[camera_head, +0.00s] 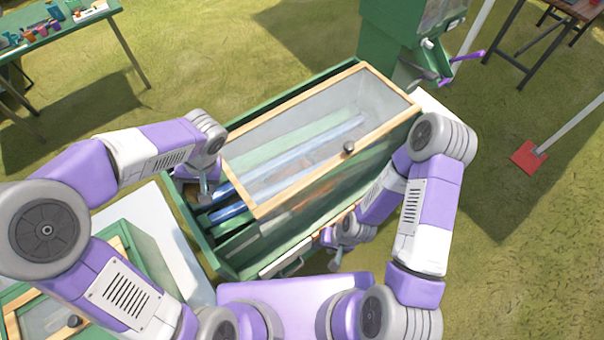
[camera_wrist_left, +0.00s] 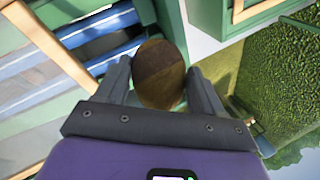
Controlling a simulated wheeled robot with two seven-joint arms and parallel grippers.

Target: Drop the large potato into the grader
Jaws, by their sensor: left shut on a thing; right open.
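The grader is a green box (camera_head: 225,262) with a wood-framed clear lid and blue rollers inside. My left gripper (camera_head: 205,190) is over its open left end, beside the lid's edge. In the left wrist view, my left gripper (camera_wrist_left: 160,88) is shut on a brown, rounded potato (camera_wrist_left: 159,72), with blue rollers and green walls of the grader beyond it. The potato is hard to make out in the head view. My right gripper (camera_head: 337,262) is open and empty at the grader's front side, near its lower edge.
A second green box with a wooden frame (camera_head: 127,237) is at the lower left. A green machine with a purple handle (camera_head: 462,66) stands behind the grader. A green table with small pots (camera_head: 60,31) is at the upper left. Grass lies around.

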